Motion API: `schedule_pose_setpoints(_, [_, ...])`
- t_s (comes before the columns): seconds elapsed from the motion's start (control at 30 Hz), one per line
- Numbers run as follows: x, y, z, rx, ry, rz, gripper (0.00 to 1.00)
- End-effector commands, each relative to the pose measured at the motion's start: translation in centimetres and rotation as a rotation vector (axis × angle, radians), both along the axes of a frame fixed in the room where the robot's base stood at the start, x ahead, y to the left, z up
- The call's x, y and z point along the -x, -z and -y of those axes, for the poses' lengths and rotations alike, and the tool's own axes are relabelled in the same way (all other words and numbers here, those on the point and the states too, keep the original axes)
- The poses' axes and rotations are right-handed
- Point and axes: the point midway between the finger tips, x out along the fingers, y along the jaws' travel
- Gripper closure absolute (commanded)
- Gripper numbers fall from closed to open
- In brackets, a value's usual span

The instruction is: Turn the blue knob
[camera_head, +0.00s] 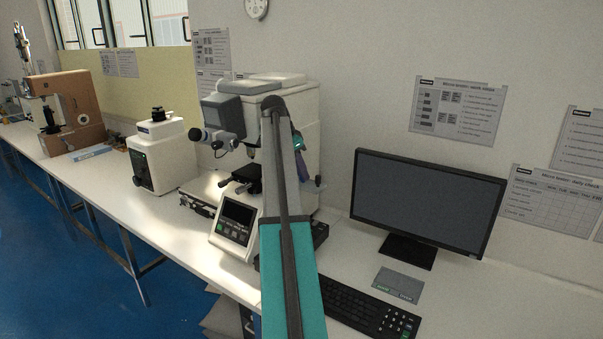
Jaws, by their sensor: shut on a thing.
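The white hardness tester (306,105) stands on the bench in the middle of the head view, with a grey head, an eyepiece and a small black stage. My arm crosses in front of it. My gripper (304,175) is small and partly hidden behind my arm, at the tester's right side, low down. It is shut at the place where a small bluish part shows; the blue knob itself cannot be made out clearly there. A small dark handle-like part (319,184) sticks out just to the right of the gripper.
A control panel with a screen (237,220) stands at the tester's front. A monitor (427,202) and a black keyboard (357,306) are to the right. Another white machine (160,155) and a brown tester (70,108) stand to the left. The bench between the left machines is mostly clear.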

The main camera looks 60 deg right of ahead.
Motion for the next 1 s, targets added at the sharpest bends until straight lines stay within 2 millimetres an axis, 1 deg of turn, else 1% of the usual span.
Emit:
schedule_pose_setpoints(0.13, [-0.14, -0.01, 0.14, 0.001, 0.073, 0.001, 1.0])
schedule_pose_setpoints(0.3, [-0.13, -0.02, 0.08, 0.0, 0.118, 0.0, 1.0])
schedule_pose_setpoints(0.73, [-0.09, -0.02, 0.05, 0.0, 0.132, 0.0, 1.0])
schedule_pose_setpoints(0.77, [-0.09, -0.02, 0.05, 0.0, 0.132, 0.0, 0.78])
schedule_pose_setpoints(0.8, [-0.09, -0.02, 0.04, 0.0, 0.132, 0.0, 0.71])
schedule_pose_setpoints(0.87, [-0.09, -0.02, 0.04, 0.0, 0.131, 0.0, 0.61])
schedule_pose_setpoints(1.0, [-0.09, -0.01, 0.03, 0.0, 0.13, 0.0, 0.61])
